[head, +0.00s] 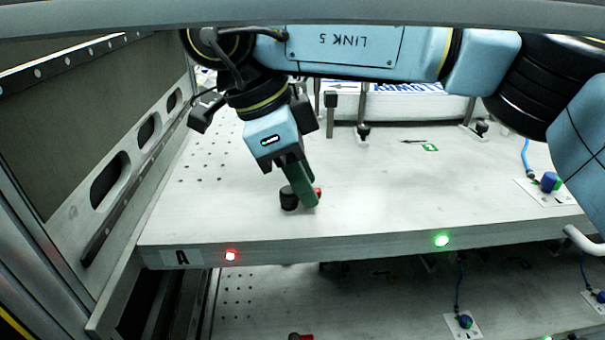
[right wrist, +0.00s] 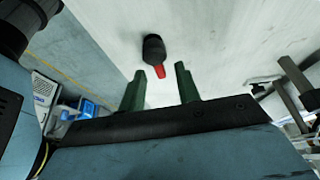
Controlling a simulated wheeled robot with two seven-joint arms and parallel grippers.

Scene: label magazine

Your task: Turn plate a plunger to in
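Plate A (head: 215,225) is the upper pale plate, with an "A" label at its front left. Its plunger (head: 288,198) has a black round knob and a red part toward the right. In the right wrist view the black knob (right wrist: 154,48) lies beyond the fingertips, and the red part (right wrist: 160,72) points back between them. My right gripper (head: 309,203) has green fingers reaching down beside the plunger, partly covering the red part. In the right wrist view the fingers (right wrist: 160,69) stand apart, with no visible grip on it. My left gripper is not in view.
A red light (head: 230,255) and a green light (head: 442,240) sit on plate A's front edge. A blue knob (head: 549,181) on a white pad stands at the right. A lower plate (head: 400,310) lies beneath. A metal side wall (head: 130,150) rises at left.

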